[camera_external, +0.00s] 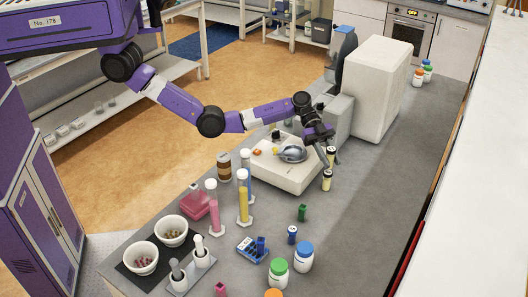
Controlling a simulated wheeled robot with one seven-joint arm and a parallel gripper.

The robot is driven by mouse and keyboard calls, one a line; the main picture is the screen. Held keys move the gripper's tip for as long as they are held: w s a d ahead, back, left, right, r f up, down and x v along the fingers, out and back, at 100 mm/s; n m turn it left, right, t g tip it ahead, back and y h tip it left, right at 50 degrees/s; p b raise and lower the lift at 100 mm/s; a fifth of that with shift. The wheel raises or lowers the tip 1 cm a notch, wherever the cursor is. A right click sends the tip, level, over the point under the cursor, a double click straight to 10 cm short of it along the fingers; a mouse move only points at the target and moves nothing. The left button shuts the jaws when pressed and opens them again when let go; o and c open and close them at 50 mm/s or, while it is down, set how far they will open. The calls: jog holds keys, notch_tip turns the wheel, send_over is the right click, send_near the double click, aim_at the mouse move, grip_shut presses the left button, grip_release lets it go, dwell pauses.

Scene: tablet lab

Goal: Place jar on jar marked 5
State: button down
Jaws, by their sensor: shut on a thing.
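My gripper (325,153) is at the right side of the white instrument. It looks shut on a small cream jar with a dark cap (331,154); the fingers partly cover it. A second small cream jar with a dark cap (326,181) shows just below it in the picture, beside the instrument's right edge. Whether the two touch, I cannot tell. No number is readable on either jar, so I cannot tell which is marked 5.
The white instrument (283,175) carries a shiny metal dish (292,154). Tall cylinders with pink (212,205) and yellow (243,205) liquid stand left of it. The counter's right side is clear.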

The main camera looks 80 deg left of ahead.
jog(key=shift+f, duration=1.1)
jog(key=shift+f, duration=0.2)
jog(key=c, duration=1.1)
grip_release()
jog(key=shift+r, duration=0.1)
jog(key=shift+r, duration=0.2)
jog(key=b+v, duration=0.1)
jog(key=v, duration=1.1)
jog(key=shift+f+b, duration=0.1)
jog(key=shift+b, duration=0.2)
